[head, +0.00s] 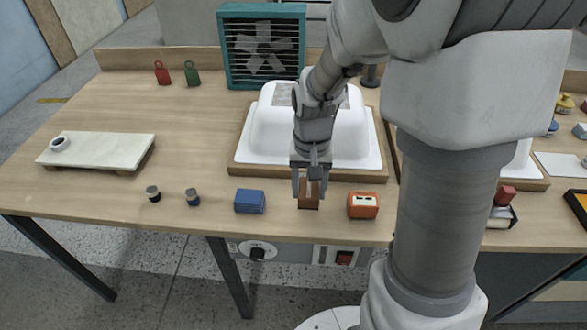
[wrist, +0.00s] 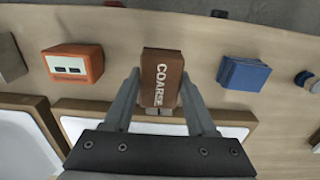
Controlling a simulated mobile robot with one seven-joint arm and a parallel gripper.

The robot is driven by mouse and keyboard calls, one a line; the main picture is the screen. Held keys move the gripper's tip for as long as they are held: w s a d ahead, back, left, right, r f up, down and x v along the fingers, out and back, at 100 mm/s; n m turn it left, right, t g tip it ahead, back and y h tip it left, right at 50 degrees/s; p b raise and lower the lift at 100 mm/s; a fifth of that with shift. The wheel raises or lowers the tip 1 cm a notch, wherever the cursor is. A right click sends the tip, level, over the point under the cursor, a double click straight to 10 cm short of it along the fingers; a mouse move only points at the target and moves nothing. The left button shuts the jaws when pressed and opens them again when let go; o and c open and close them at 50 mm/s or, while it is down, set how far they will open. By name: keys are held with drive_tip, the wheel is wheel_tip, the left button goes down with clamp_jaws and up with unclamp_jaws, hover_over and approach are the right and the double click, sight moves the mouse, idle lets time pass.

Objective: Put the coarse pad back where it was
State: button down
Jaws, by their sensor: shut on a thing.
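The coarse pad is a brown block (wrist: 163,72) with COARSE printed on it in the wrist view. In the head view it is the small brown block (head: 309,197) near the table's front edge, between a blue block (head: 250,201) and an orange block (head: 363,205). My gripper (head: 310,186) points down over it, with its fingers closed on the pad's two sides. The gripper also shows in the wrist view (wrist: 158,98), one finger on each side of the pad. I cannot tell whether the pad touches the table.
A white bathtub shell (head: 268,146) on a wooden board stands just behind my gripper. Two small dark-capped jars (head: 153,194) (head: 192,197) stand left of the blue block. A pale slab (head: 97,150) holds a small ring at left. A teal fan (head: 263,45) stands at the back.

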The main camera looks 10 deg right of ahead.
sight(305, 200)
drive_tip(key=shift+w+a+f, duration=0.3)
drive_tip(key=shift+f, duration=0.1)
drive_tip(key=shift+f+b, duration=0.65)
drive_tip(key=shift+f, duration=1.15)
drive_tip(key=shift+f, duration=0.1)
drive_tip(key=shift+f, duration=0.15)
drive_tip(key=shift+c, duration=1)
unclamp_jaws()
